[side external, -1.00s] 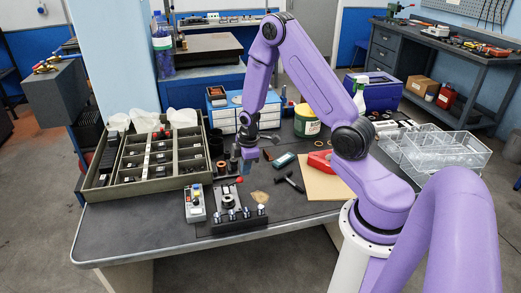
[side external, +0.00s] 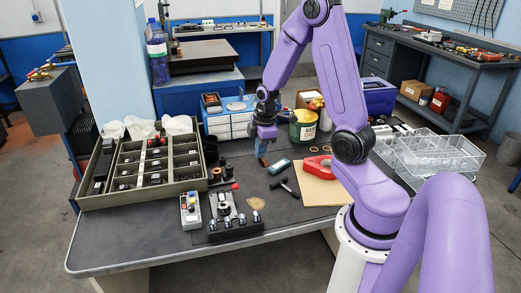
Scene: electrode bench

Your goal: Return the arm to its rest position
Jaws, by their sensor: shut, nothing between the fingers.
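My purple arm reaches over the dark bench (side external: 150,236). My gripper (side external: 263,158) points down above the bench, in front of the blue and white drawer box and left of the green tin. It looks empty and shut, though its fingers are small in this view. Below and to its left, a dark electrode fixture (side external: 236,229) with several bright knobs and a red-tipped lever stands near the front edge. A small grey control box with coloured buttons (side external: 191,211) stands just left of the fixture.
A compartmented tray (side external: 186,193) fills the bench's left side. The drawer box (side external: 229,122) and green tin (side external: 303,127) stand behind. A hammer (side external: 284,186), red tool (side external: 318,166) and clear bins (side external: 428,152) lie to the right. The front left edge is bare.

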